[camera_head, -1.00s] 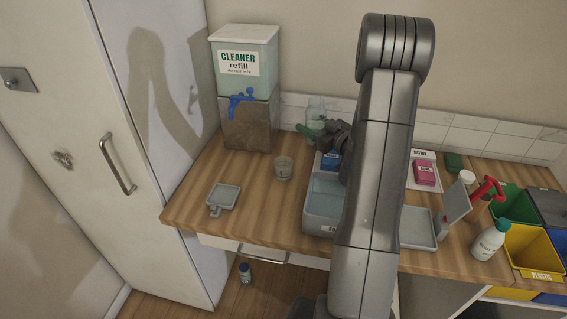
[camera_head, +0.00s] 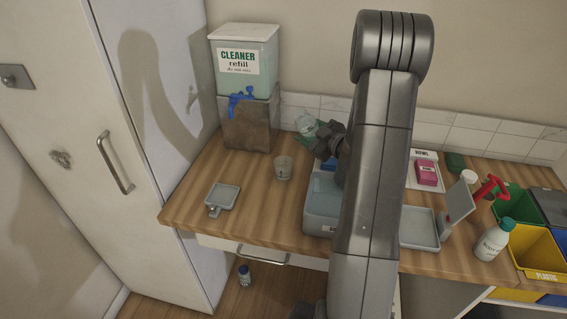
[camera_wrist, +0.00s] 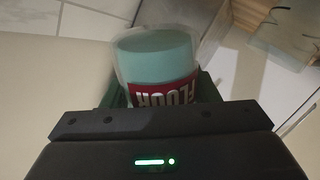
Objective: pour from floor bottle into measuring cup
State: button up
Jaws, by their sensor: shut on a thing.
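My gripper (camera_head: 318,132) is shut on the floor bottle (camera_head: 306,124), a clear bottle near the back wall. In the wrist view the bottle (camera_wrist: 155,55) shows its pale blue-green liquid and a red label reading FLOOR, upside down. The bottle is tilted to the left in the head view, and its mouth cannot be made out. The measuring cup (camera_head: 283,168), small and clear with markings, stands upright on the wooden counter, in front of the bottle and to its left. I cannot tell whether it holds any liquid.
A cleaner refill dispenser (camera_head: 247,80) with a blue tap stands at the back left. A small grey tray (camera_head: 222,196) lies near the front edge. A grey basin (camera_head: 320,205) is right of the cup. Bins and a white bottle (camera_head: 493,240) are at right.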

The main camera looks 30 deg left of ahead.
jog(key=shift+s+a+f+n+b, duration=0.1)
jog(key=shift+f+n+b, duration=0.25)
jog(key=shift+f, duration=0.25)
jog(key=shift+r+n+p, duration=0.45)
jog(key=shift+r+p, duration=0.15)
jog(key=shift+p, duration=0.05)
jog(key=shift+r+n+h, duration=0.25)
jog(key=shift+n+h, duration=0.15)
jog(key=shift+f, duration=0.15)
jog(key=shift+w, duration=0.2)
jog(key=shift+w+d+f+n+t, duration=0.1)
jog(key=shift+w+d+n+t, duration=0.2)
jog(key=shift+n, duration=0.4)
jog(key=shift+w+d+r+n+t+h+p, duration=0.1)
jog(key=shift+r+n+t+h+p, duration=0.3)
jog(key=shift+n, duration=0.3)
dwell(1.8)
jog(key=shift+f+n+h+b, duration=0.3)
jog(key=shift+f+n+b, duration=0.2)
jog(key=shift+n+b, duration=0.3)
dwell(2.0)
